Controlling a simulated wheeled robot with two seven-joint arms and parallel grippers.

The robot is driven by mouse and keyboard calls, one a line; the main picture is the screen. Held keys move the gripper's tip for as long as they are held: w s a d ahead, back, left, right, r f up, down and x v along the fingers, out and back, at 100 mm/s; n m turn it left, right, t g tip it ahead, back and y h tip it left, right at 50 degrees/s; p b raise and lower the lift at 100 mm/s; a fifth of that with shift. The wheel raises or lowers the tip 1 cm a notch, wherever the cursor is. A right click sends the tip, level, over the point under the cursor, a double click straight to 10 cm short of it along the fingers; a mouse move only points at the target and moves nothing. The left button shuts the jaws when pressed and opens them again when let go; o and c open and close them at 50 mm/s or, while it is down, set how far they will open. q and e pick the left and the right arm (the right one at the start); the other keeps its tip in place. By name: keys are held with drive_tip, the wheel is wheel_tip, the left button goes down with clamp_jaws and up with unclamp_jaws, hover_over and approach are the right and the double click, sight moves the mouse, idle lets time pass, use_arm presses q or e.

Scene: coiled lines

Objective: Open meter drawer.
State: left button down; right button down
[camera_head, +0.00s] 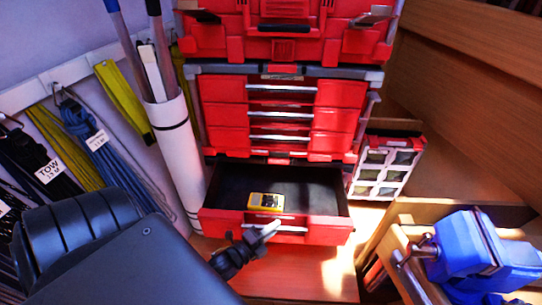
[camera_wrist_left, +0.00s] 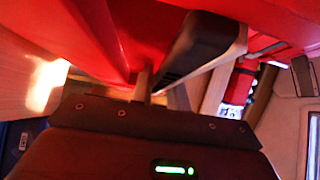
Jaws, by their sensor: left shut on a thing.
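The bottom drawer (camera_head: 330,232) of the red tool chest is pulled out, its dark inside showing. A yellow meter (camera_head: 266,201) with a dark face lies in it, near the front. My left gripper (camera_head: 262,233) is at the drawer front, shut on the drawer's pale handle (camera_head: 290,228). In the left wrist view a dark finger of the gripper (camera_wrist_left: 172,70) is against the red drawer front (camera_wrist_left: 95,35). The gripper hides part of the handle. My right gripper is not in view.
Closed drawers (camera_head: 283,115) and a red case (camera_head: 290,30) are stacked above. A white tube (camera_head: 178,150) with poles stands at left, beside hanging coiled lines (camera_head: 85,130). A compartment organizer (camera_head: 385,165) and a blue vise (camera_head: 470,250) are at right.

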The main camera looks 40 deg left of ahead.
use_arm(q)
drive_tip(key=shift+r, duration=0.1)
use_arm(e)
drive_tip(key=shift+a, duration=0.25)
use_arm(q)
drive_tip(key=c, duration=1.4)
unclamp_jaws()
drive_tip(key=shift+o, duration=0.2)
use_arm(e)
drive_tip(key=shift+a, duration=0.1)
use_arm(q)
drive_tip(key=shift+s, duration=0.15)
